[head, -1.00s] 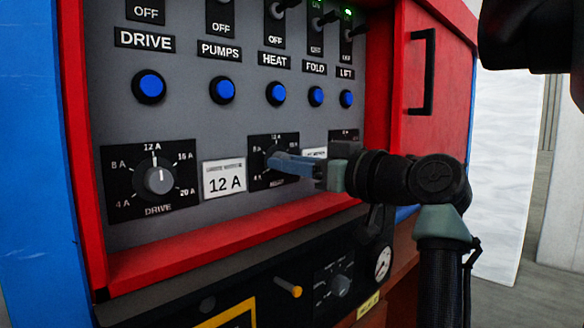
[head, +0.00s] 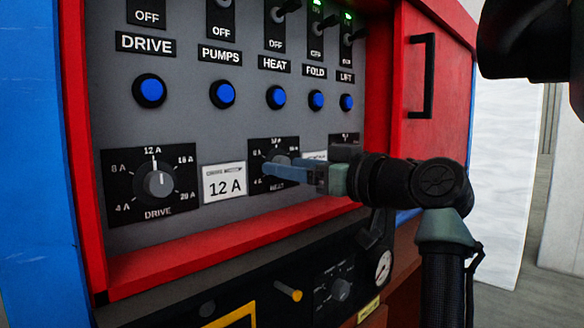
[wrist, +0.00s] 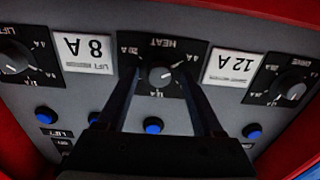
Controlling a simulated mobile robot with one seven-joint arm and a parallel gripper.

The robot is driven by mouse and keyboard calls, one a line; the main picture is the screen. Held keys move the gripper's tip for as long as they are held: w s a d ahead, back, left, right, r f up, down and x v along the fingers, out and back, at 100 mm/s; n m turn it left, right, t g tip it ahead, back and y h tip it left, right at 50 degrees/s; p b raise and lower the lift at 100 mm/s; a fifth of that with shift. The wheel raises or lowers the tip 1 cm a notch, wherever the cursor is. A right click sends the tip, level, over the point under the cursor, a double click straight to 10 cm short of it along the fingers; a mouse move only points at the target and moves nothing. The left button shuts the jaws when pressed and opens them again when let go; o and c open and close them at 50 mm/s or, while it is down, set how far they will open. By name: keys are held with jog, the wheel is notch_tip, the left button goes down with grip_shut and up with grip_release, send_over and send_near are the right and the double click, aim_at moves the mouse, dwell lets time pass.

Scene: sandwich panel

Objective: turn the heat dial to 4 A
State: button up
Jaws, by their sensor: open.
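The heat dial (head: 275,155) is a round grey knob on a black plate in the lower row of the grey panel, partly hidden by my gripper in the head view. In the wrist view the heat dial (wrist: 161,75) appears upside down, with 4 A at its upper right and 20 A at its upper left. I cannot tell its pointer's exact setting. My gripper (wrist: 160,68) is open, with one finger on each side of the knob. Whether the fingers touch it cannot be told. In the head view my gripper (head: 272,170) reaches in from the right.
The drive dial (head: 158,183) is left of the heat dial, with a 12 A label (head: 225,183) between. An 8 A label (wrist: 86,52) and the lift dial (wrist: 14,60) lie on the other side. Blue buttons (head: 275,97) sit above. A red ledge (head: 200,250) runs below.

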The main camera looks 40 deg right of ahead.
jog(key=s+d+b, duration=0.1)
jog(key=s+b, duration=0.1)
jog(key=s, duration=1)
jog(key=shift+s+b, duration=0.35)
jog(key=shift+s, duration=0.05)
